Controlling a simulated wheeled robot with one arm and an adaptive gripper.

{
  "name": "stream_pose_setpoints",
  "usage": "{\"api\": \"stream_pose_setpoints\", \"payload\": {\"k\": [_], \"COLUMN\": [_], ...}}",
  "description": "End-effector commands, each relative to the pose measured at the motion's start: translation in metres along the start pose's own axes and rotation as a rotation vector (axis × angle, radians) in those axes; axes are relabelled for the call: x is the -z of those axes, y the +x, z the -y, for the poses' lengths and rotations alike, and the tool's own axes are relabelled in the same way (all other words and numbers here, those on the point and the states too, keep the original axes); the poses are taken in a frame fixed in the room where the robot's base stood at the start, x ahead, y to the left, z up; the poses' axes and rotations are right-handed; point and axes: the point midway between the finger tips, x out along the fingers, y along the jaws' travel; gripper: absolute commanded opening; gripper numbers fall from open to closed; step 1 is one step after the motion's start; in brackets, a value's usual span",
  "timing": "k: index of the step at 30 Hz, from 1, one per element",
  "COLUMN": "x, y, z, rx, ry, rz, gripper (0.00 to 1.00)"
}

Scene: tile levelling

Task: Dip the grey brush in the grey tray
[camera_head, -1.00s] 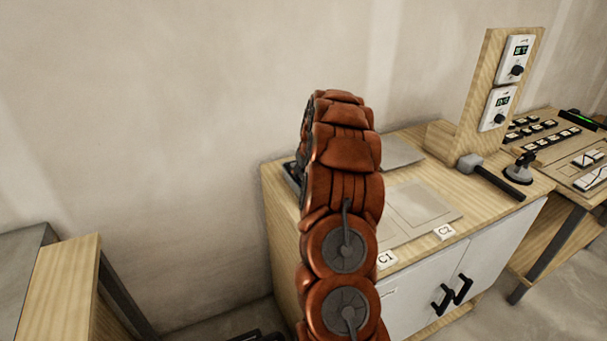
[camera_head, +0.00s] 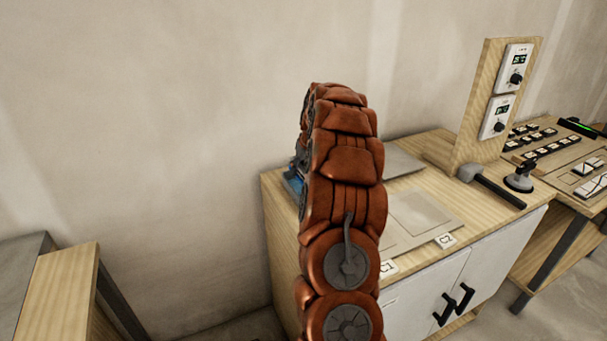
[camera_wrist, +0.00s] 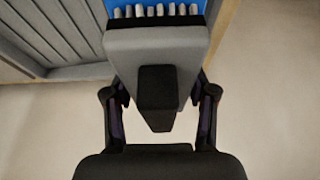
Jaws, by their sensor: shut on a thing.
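In the wrist view my gripper (camera_wrist: 158,95) is shut on the grey brush (camera_wrist: 160,48). The brush has a black grip, a wide grey body and a row of pale bristles along its far edge. A grey ribbed surface with a raised edge, which looks like the grey tray (camera_wrist: 65,28), is at the upper left of the wrist view. A bright blue patch (camera_wrist: 172,3) shows just past the bristles; I cannot tell whether the bristles touch it. In the head view my arm hides the gripper and brush. A small blue patch (camera_head: 293,184) shows left of my arm.
A wooden-topped cabinet (camera_head: 450,185) with white doors stands behind my arm. It carries flat grey plates (camera_head: 420,212), a black-handled mallet (camera_head: 495,188) and a post with two dials (camera_head: 482,100). A suction cup (camera_head: 520,178) sits on its right. Another bench (camera_head: 55,290) is at the left.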

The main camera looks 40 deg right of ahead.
Motion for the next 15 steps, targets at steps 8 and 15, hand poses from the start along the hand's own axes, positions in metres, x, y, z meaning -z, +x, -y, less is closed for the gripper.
{"api": "stream_pose_setpoints", "payload": {"k": [8, 15], "x": [0.010, 0.017], "y": [-0.022, -0.040], "z": [0.000, 0.000], "rx": [-0.002, -0.002], "ry": [-0.001, -0.001], "rz": [-0.003, -0.004], "gripper": [0.20, 0.20]}}
